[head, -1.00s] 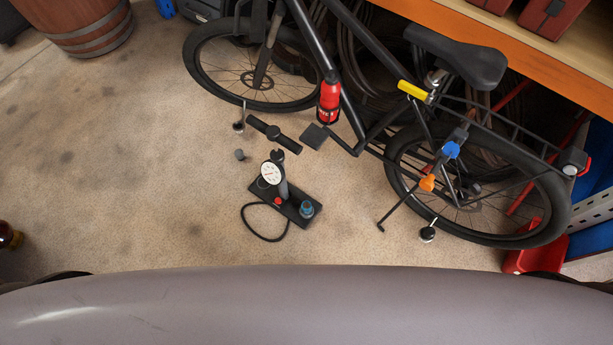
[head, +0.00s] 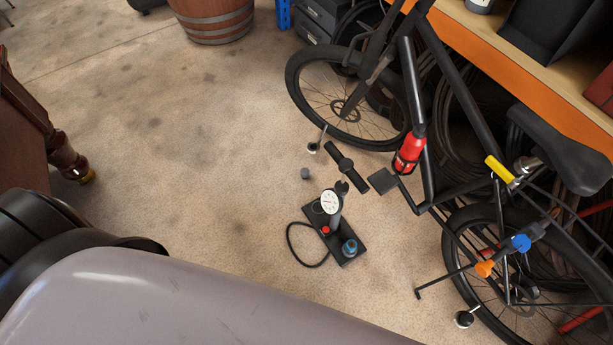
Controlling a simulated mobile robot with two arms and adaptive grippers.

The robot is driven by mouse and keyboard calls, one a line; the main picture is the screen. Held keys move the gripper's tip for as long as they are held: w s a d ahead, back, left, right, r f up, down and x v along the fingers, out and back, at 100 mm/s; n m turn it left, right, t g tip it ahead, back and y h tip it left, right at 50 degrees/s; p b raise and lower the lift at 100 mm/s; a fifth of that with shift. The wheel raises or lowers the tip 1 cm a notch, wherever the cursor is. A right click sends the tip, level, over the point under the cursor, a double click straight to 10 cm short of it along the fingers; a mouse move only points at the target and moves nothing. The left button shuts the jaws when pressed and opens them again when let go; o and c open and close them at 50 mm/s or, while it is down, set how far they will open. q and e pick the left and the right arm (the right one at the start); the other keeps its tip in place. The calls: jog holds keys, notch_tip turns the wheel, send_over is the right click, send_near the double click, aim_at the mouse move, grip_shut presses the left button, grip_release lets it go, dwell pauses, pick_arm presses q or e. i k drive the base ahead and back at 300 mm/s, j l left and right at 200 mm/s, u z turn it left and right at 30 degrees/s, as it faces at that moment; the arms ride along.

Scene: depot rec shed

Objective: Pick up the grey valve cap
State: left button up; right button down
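A small grey cylinder that looks like the grey valve cap (head: 305,173) lies on the concrete floor, near the middle of the head view. It is just left of a black pedal-like bar (head: 345,167) and above the floor pump (head: 336,222) in the picture. Nothing covers it. It is too small to make out detail. Neither of my grippers shows in the head view.
The pump has a round gauge, a black hose and a blue-topped piece on its base. A black bicycle (head: 412,90) stands at right before an orange-edged shelf (head: 520,55). A barrel (head: 213,20) is at the back; dark wooden furniture (head: 30,130) is left. Floor between is clear.

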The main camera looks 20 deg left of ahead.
aim_at(305, 171)
jog(key=i+j+z, duration=0.2)
jog(key=j, duration=0.4)
jog(key=j+z, duration=0.25)
jog(key=j, duration=0.35)
jog(key=i+j+z, duration=0.2)
jog(key=j, duration=0.45)
jog(key=k+l, duration=0.05)
jog(key=k, duration=0.05)
